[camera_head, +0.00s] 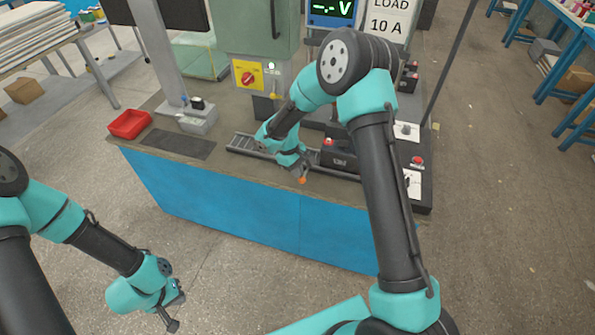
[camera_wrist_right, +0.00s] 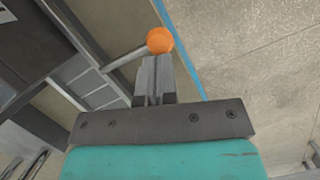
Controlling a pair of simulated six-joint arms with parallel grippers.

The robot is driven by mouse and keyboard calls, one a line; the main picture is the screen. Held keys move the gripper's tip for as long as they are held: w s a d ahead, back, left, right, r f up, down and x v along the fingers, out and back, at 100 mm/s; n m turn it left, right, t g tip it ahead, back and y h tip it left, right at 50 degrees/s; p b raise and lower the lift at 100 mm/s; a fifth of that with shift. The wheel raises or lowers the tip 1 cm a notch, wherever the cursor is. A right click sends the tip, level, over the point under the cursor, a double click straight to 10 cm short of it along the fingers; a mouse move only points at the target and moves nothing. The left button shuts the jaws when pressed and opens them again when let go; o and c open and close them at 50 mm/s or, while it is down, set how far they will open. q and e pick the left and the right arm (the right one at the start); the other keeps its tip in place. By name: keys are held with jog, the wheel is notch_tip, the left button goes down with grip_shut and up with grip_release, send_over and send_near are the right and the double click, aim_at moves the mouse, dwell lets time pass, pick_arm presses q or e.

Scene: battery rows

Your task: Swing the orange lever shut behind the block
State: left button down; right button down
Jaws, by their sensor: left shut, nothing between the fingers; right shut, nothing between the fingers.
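The lever's orange knob (camera_head: 303,180) shows near the front edge of the bench, and large in the right wrist view (camera_wrist_right: 160,40). A thin grey rod (camera_wrist_right: 124,58) runs left from the knob toward the rail. My right gripper (camera_head: 302,171) is shut and empty, with its fingertips (camera_wrist_right: 156,60) right at the knob; I cannot tell whether they touch it. A black block (camera_head: 341,160) sits on the rail, right of my right gripper and partly hidden by my arm. My left gripper (camera_head: 174,314) is shut and empty, low in front of the bench.
The grey slotted rail (camera_head: 243,145) runs along the bench top. A red tray (camera_head: 129,124) and a dark mat (camera_head: 178,143) lie at the left. A yellow panel with a red knob (camera_head: 247,77) stands behind. A red button box (camera_head: 417,162) is at the right.

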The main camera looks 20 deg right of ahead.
jog(key=shift+w+a+f, duration=0.15)
jog(key=shift+w+a, duration=0.05)
jog(key=shift+w, duration=0.3)
jog(key=shift+w, duration=0.1)
jog(key=shift+w+a, duration=0.2)
jog(key=shift+w, duration=0.2)
jog(key=w, duration=0.1)
jog(key=w+a+r, duration=0.1)
jog(key=w, duration=0.1)
jog(key=shift+a+r, duration=0.2)
jog(key=shift+a, duration=0.05)
jog(key=v, duration=0.9)
jog(key=shift+r, duration=0.2)
jog(key=shift+d, duration=0.1)
jog(key=s+a+n, duration=0.2)
jog(key=a+n, duration=0.1)
jog(key=shift+s+a+r+n+t+h, duration=0.1)
jog(key=shift+s+a+n+t+h, duration=0.05)
jog(key=shift+s+n+t+h, duration=0.2)
